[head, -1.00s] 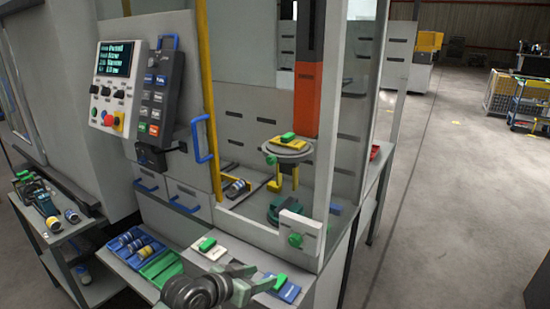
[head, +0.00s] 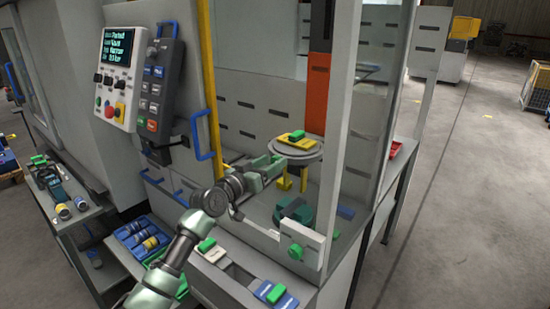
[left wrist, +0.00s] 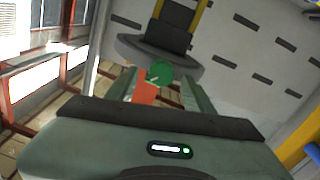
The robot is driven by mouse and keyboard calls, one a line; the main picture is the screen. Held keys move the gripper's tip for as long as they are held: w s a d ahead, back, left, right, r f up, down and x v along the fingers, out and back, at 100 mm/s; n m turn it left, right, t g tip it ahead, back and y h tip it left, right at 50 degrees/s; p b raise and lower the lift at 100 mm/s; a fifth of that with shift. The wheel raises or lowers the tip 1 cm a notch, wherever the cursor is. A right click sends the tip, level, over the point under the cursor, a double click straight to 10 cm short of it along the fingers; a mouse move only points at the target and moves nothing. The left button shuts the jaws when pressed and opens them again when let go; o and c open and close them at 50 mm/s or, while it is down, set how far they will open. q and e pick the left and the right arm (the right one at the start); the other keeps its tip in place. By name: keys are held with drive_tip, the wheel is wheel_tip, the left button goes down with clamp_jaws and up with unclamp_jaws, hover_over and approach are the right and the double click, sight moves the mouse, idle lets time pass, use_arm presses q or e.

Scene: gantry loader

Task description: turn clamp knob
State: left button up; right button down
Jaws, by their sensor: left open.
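In the left wrist view a round green knob (left wrist: 159,73) shows in front of a grey disc (left wrist: 190,67) with a dark block. My left gripper (left wrist: 158,90) is open, with one finger on each side of the knob in that view; I cannot tell whether they touch it. In the head view my left gripper (head: 280,161) reaches inside the machine, close beside the round grey table (head: 309,153). A yellow plate with a green handle (head: 297,136) lies on this table. Another green knob (head: 296,252) sits on the white front block (head: 301,234). My right gripper is not in view.
A yellow door post (head: 208,90) with a blue handle (head: 202,137) stands left of the opening. A clear panel (head: 360,130) and grey frame bound the right. A dark green round part (head: 293,212) sits below the table. A control panel (head: 120,80) is at left.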

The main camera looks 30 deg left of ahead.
use_arm(q)
drive_tip(key=shift+w+f, duration=0.1)
drive_tip(key=shift+w, duration=0.65)
drive_tip(key=shift+w+f, duration=0.1)
drive_tip(key=shift+w, duration=0.4)
clamp_jaws()
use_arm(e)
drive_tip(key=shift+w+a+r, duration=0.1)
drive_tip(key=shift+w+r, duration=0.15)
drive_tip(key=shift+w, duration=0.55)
